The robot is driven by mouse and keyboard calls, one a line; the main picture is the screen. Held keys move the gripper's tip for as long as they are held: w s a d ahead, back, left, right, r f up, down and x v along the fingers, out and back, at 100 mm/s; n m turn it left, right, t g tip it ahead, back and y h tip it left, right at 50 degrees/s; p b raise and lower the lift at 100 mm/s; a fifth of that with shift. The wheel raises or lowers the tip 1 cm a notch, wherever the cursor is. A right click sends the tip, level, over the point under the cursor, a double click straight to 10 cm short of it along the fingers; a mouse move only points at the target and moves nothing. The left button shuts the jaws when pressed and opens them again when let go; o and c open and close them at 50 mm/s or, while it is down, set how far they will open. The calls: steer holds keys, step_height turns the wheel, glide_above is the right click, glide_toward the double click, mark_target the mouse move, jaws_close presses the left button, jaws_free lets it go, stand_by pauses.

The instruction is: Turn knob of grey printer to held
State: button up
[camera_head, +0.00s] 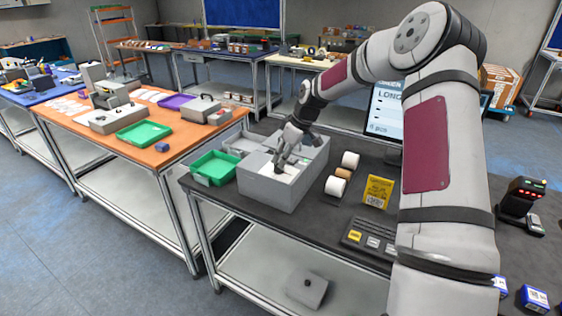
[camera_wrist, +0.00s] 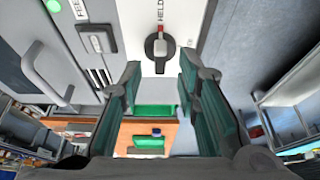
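The grey printer (camera_head: 272,187) stands on the dark table, with a pale panel on its upper face. In the wrist view, the round black knob (camera_wrist: 158,46) is on a white panel (camera_wrist: 186,22). A small red mark shows at the knob's edge toward the word HELD (camera_wrist: 160,12). My gripper (camera_wrist: 160,76) is open, with its green-padded fingers apart and nothing between them. The knob lies just beyond the fingertips, roughly centred between them, and appears untouched. In the head view, my gripper (camera_head: 284,150) is over the printer and partly hides its panel.
A FEED label (camera_wrist: 96,10) with a switch, a green light (camera_wrist: 53,5) and a grey handle (camera_wrist: 42,75) lie left of the knob. A green tray (camera_head: 214,168), label rolls (camera_head: 335,186) and a yellow card (camera_head: 377,191) stand near the printer. An orange-topped table (camera_head: 165,128) is at left.

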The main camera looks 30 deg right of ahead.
steer(key=v, duration=0.9)
steer(key=shift+s+r, duration=0.15)
steer(key=shift+r, duration=0.05)
